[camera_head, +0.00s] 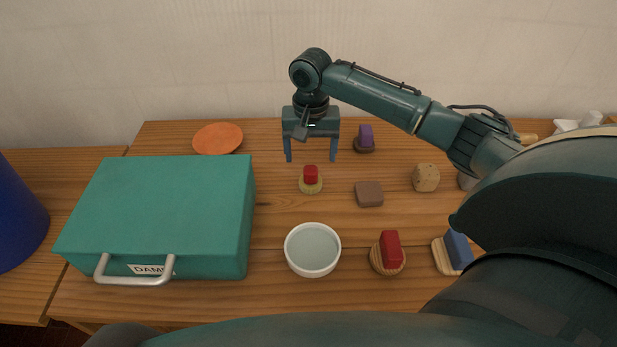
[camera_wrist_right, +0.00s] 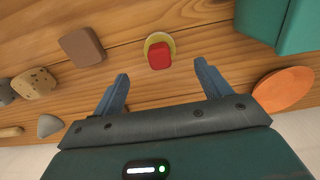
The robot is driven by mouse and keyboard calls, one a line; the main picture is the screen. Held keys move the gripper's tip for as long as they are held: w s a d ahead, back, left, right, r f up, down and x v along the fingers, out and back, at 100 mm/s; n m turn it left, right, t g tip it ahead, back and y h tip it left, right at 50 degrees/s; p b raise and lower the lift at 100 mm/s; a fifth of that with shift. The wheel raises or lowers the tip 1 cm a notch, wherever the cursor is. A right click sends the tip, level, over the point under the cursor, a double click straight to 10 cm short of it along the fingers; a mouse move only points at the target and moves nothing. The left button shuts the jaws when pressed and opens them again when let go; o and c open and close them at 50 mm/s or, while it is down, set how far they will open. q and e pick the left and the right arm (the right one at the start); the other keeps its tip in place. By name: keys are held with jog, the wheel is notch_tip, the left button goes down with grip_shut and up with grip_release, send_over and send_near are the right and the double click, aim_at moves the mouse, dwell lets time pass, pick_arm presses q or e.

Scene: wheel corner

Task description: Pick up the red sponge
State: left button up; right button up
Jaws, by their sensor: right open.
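A small red block (camera_head: 310,173) rests on a round yellow base (camera_head: 310,188) near the middle of the table. It also shows in the right wrist view (camera_wrist_right: 159,56), just beyond the fingers. A larger red block (camera_head: 391,246) sits on a round wooden base (camera_head: 387,268) nearer the front. I cannot tell from looks alone which is the sponge. My right gripper (camera_head: 311,158) is open and empty, fingers pointing down, above and behind the small red block. Nothing lies between its fingers in the right wrist view (camera_wrist_right: 165,92). My left gripper is out of view.
A teal case (camera_head: 165,210) fills the table's left. A white bowl (camera_head: 313,250) stands in front. A brown block (camera_head: 369,194), a cork-like lump (camera_head: 426,178), a purple piece (camera_head: 366,136) and a blue block (camera_head: 458,250) lie to the right. An orange disc (camera_head: 218,138) lies behind the case.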

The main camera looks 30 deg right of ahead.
aim_at(311, 169)
notch_tip(311, 169, down, 8)
jog(key=shift+f+b, duration=0.15)
jog(key=shift+b, duration=0.5)
jog(key=c, duration=1.1)
notch_tip(311, 169, up, 10)
jog(key=shift+r+p, duration=0.1)
jog(key=shift+p, duration=0.75)
